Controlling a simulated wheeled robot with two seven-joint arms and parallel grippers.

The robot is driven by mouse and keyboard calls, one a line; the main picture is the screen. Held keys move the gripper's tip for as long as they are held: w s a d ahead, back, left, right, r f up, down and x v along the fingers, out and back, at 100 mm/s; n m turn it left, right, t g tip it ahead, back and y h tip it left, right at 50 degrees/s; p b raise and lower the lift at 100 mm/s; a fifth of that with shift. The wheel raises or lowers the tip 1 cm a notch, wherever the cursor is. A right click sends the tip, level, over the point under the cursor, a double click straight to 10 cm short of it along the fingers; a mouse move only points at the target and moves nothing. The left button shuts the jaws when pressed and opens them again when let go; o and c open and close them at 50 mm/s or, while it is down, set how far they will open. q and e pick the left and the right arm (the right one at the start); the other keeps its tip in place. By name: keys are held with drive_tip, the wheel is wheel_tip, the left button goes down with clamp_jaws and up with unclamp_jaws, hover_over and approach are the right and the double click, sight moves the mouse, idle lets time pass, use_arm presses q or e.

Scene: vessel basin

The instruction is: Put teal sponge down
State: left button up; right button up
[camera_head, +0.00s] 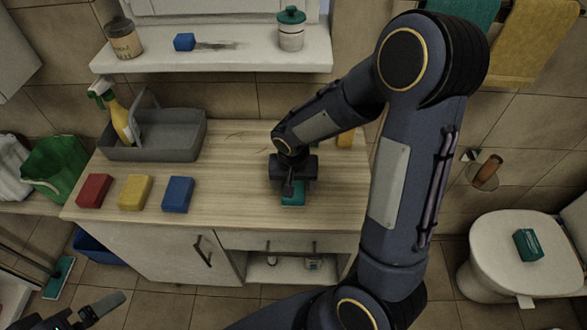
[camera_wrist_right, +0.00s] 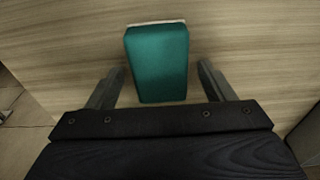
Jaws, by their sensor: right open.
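The teal sponge (camera_head: 293,198) lies on the wooden countertop (camera_head: 235,150), near its front edge and under my right gripper. The right wrist view shows the sponge (camera_wrist_right: 157,62) flat on the wood, with its near end between the two fingers. My right gripper (camera_wrist_right: 163,82) is open, with a gap on each side of the sponge. In the head view my right gripper (camera_head: 293,185) hides part of the sponge. My left gripper (camera_head: 88,312) is at the bottom left, away from the counter, and its jaw state is unclear.
A red sponge (camera_head: 94,190), a yellow sponge (camera_head: 135,192) and a blue sponge (camera_head: 178,194) lie at the left of the counter. A grey caddy (camera_head: 170,140) with a spray bottle (camera_head: 118,118) stands behind them. Another teal block (camera_head: 527,244) rests on the toilet lid.

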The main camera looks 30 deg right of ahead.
wheel_tip(320, 180, up, 10)
drive_tip(key=s, duration=0.1)
drive_tip(key=s+a+r+n+t+y, duration=0.2)
drive_tip(key=s+r, duration=0.1)
drive_tip(key=s, duration=0.5)
drive_tip(key=s+a+r+n+t+y, duration=0.2)
drive_tip(key=s+r, duration=0.1)
drive_tip(key=s, duration=0.5)
drive_tip(key=shift+n+y, duration=0.3)
drive_tip(key=shift+n, duration=0.1)
drive_tip(key=shift+r, duration=0.1)
